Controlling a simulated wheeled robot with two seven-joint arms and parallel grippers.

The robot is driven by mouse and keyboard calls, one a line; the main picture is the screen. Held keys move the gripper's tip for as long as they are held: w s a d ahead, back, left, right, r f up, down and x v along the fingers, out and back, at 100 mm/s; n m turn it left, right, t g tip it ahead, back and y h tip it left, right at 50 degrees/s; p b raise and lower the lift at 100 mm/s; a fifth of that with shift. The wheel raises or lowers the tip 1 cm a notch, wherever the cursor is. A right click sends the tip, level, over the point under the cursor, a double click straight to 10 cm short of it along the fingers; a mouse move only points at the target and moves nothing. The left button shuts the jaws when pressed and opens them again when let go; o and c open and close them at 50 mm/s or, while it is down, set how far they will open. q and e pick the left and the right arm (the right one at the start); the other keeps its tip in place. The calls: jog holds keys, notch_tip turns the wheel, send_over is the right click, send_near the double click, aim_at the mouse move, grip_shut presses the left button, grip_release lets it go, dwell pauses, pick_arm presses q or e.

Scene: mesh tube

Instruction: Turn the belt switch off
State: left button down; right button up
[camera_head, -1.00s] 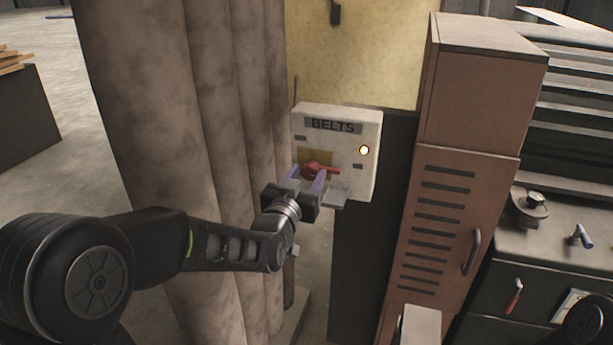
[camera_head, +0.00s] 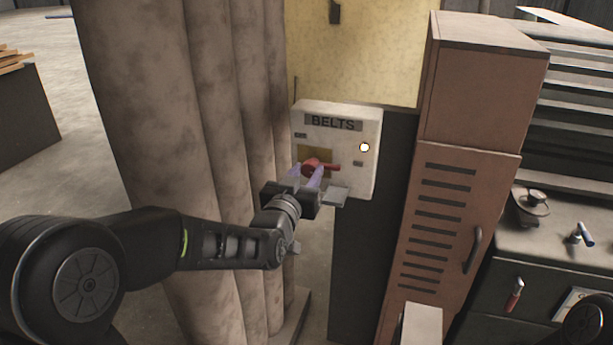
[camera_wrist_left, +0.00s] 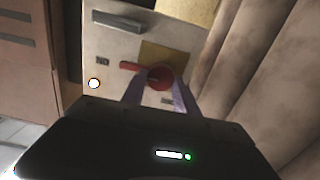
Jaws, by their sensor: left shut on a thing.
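A pale switch box (camera_head: 343,120) marked BELTS is fixed beside the pillar. It carries a red rotary switch (camera_head: 310,164) on a yellowish plate. The switch's lever points right, towards the side with a lit round lamp (camera_head: 364,147). In the left wrist view the box appears upside down, and the red switch (camera_wrist_left: 159,77) has its lever towards the ON label (camera_wrist_left: 102,61). My left gripper (camera_head: 306,174) is at the switch, its two purple fingers shut on the round red hub. The fingers hide part of the hub. My right gripper is not in view.
A thick brown pillar (camera_head: 170,110) stands close left of the box. A tall brown locker (camera_head: 455,210) stands to the right. A dark workbench (camera_head: 550,245) is at far right.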

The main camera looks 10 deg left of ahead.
pick_arm(q)
jog(key=n+b, duration=0.3)
jog(key=b, duration=0.1)
jog(key=n+b, duration=0.3)
jog(key=b, duration=0.2)
jog(key=n+b, duration=0.4)
jog(key=shift+a+f, duration=0.15)
jog(key=shift+f, duration=0.2)
jog(key=n+b, duration=0.3)
jog(key=shift+n, duration=0.4)
jog(key=shift+r+n+b, duration=0.1)
jog(key=shift+n+b, duration=1)
jog(key=shift+n, duration=0.7)
jog(key=c, duration=0.9)
grip_release()
jog(key=shift+c, duration=0.2)
jog(key=shift+s+r, duration=0.1)
jog(key=s, duration=0.7)
jog(key=shift+s+a+p, duration=0.25)
jog(key=shift+s+p, duration=0.05)
